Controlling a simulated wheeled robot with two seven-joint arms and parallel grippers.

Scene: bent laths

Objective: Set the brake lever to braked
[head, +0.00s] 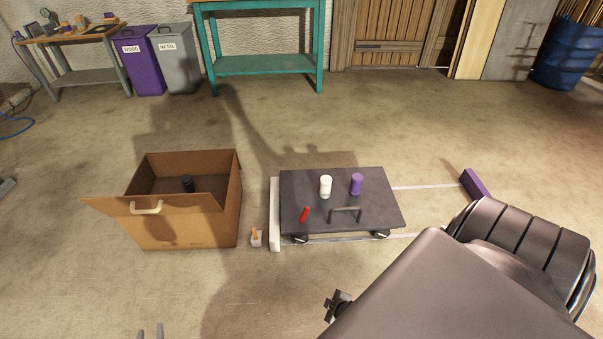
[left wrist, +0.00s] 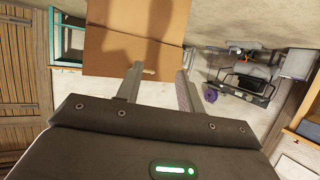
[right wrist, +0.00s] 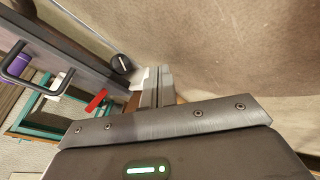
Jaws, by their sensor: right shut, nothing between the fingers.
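The dark trolley (head: 370,210) stands on two rails. A short red lever (head: 305,214) is on its front left part, tilted to the right; it looks like the brake lever. In the right wrist view the red lever (right wrist: 96,101) shows left of my right gripper (right wrist: 157,88). That gripper is shut and empty, apart from the lever, near the trolley's wheel. My left gripper (head: 150,332) is open and empty at the bottom edge of the head view. In the left wrist view its spread fingers (left wrist: 160,88) point toward the cardboard box (left wrist: 135,50).
A white cylinder (head: 326,188), a purple cylinder (head: 356,184) and a black handle (head: 345,211) are on the trolley. A small block with an orange peg (head: 256,235) sits beside the white end stop (head: 274,215). The open box (head: 190,220) holds a dark object. A purple stop (head: 475,184) is right.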

